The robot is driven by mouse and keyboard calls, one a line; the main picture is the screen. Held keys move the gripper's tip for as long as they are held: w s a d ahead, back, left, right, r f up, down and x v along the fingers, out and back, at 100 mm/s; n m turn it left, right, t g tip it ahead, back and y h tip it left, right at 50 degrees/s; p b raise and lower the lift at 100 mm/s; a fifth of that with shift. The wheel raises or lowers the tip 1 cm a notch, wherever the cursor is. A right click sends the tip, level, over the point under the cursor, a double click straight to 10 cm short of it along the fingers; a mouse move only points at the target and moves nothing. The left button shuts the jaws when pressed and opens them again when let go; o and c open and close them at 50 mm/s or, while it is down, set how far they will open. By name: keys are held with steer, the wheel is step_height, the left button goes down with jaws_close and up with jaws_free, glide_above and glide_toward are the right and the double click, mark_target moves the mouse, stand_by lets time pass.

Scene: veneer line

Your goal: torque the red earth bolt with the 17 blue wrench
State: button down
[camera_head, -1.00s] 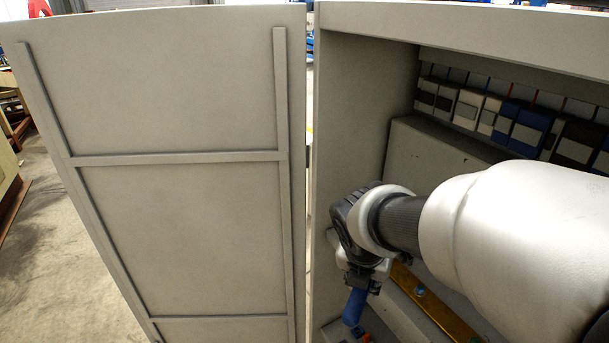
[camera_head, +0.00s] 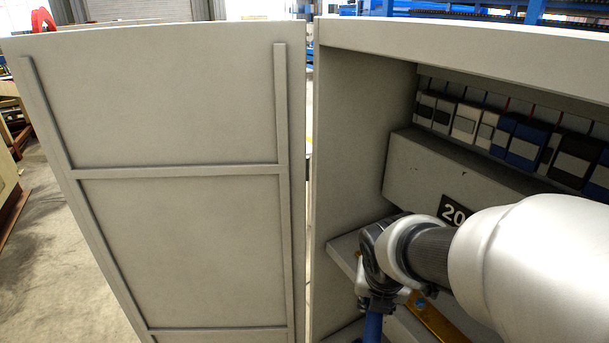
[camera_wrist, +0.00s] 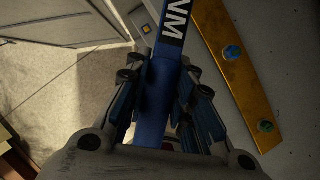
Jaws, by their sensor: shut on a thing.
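My gripper (camera_wrist: 161,75) is shut on the blue wrench (camera_wrist: 158,98), whose shaft runs up out of the top of the wrist view with white letters ending in "NM". In the head view my gripper (camera_head: 378,301) is low inside the open cabinet, and a short piece of the blue wrench (camera_head: 373,328) hangs below it. The wrench's working end is out of view. A brass bar (camera_wrist: 236,78) beside the wrench carries a blue bolt (camera_wrist: 232,53) and a green bolt (camera_wrist: 265,126). I cannot make out the red earth bolt clearly.
The cabinet door (camera_head: 185,110) stands open at the left. The cabinet's side wall (camera_head: 355,150) is close left of my gripper. A row of white, blue and dark modules (camera_head: 515,140) sits above a grey cover (camera_head: 420,175) with a "20" label (camera_head: 455,211).

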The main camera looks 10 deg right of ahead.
steer(key=shift+f+b, duration=0.6)
steer(key=shift+f, duration=0.3)
steer(key=shift+w, duration=0.1)
steer(key=shift+w+a+r+m+p, duration=0.15)
steer(key=shift+a+r+m+p, duration=0.05)
steer(key=shift+a+m+p, duration=0.2)
steer(key=shift+f, duration=0.15)
stand_by(0.8)
steer(key=shift+r+p, duration=0.35)
steer(key=shift+r, duration=2.15)
